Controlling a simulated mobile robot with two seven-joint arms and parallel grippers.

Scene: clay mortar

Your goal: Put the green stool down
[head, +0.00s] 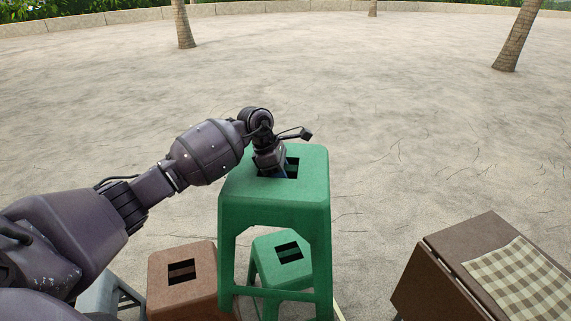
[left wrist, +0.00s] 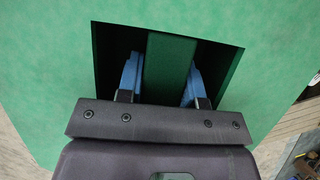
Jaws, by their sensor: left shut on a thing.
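A tall green stool (head: 311,185) stands upright in the middle of the head view, with a square opening in its seat crossed by a bar. My left gripper (head: 270,172) reaches down into that opening. In the left wrist view the blue fingers of my left gripper (left wrist: 160,82) are on either side of the green bar (left wrist: 168,68), shut on it. The green seat (left wrist: 45,75) fills most of that view. The lower ends of the stool's legs run out of the head view, so I cannot tell whether they touch the ground. My right gripper is not in view.
A smaller green stool (head: 269,249) shows behind the tall stool's legs. A brown stool (head: 204,268) is to the left, with a grey stool (head: 104,284) beside it. A brown table (head: 460,250) with a checked cloth (head: 515,280) is at right. The sandy ground beyond is clear up to the palm trunks.

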